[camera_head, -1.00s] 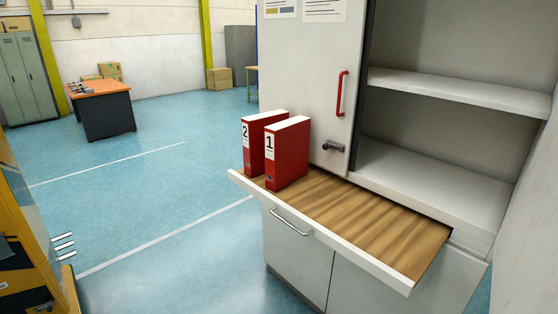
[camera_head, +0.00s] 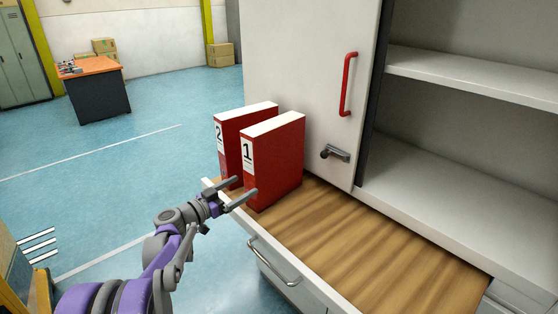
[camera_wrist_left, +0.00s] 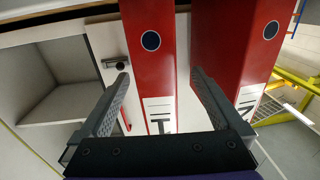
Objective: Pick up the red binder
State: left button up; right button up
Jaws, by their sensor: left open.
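Two red binders with white tops stand upright side by side on the wooden pull-out shelf (camera_head: 375,240). My left gripper (camera_head: 244,187) is open at the spine side of the binders, low down. In the left wrist view, binder 1 (camera_wrist_left: 152,50) shows between the two fingers (camera_wrist_left: 160,76), and binder 2 (camera_wrist_left: 235,40) lies beyond the right finger. I cannot tell whether the fingers touch a binder. My right gripper is out of view.
A cabinet door (camera_head: 305,75) with a red handle (camera_head: 347,84) and a dark latch (camera_head: 335,153) stands behind the binders. Open cabinet shelves (camera_head: 450,80) are at right. The pull-out shelf is bare right of the binders. A drawer handle (camera_head: 273,262) sits below its edge.

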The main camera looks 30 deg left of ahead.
aim_at(248, 183)
pick_arm(q)
jog(key=x, duration=0.3)
jog(key=shift+w+d+r, duration=0.1)
jog(key=shift+w+d, duration=0.1)
jog(key=shift+w, duration=0.1)
jog(key=shift+w+d, duration=0.1)
jog(key=shift+w, duration=0.25)
jog(key=p+x, duration=0.1)
jog(key=x, duration=0.4)
jog(key=shift+d, duration=0.2)
jog(key=shift+s+r, duration=0.15)
jog(key=shift+s, duration=0.1)
jog(key=c, duration=0.4)
grip_shut()
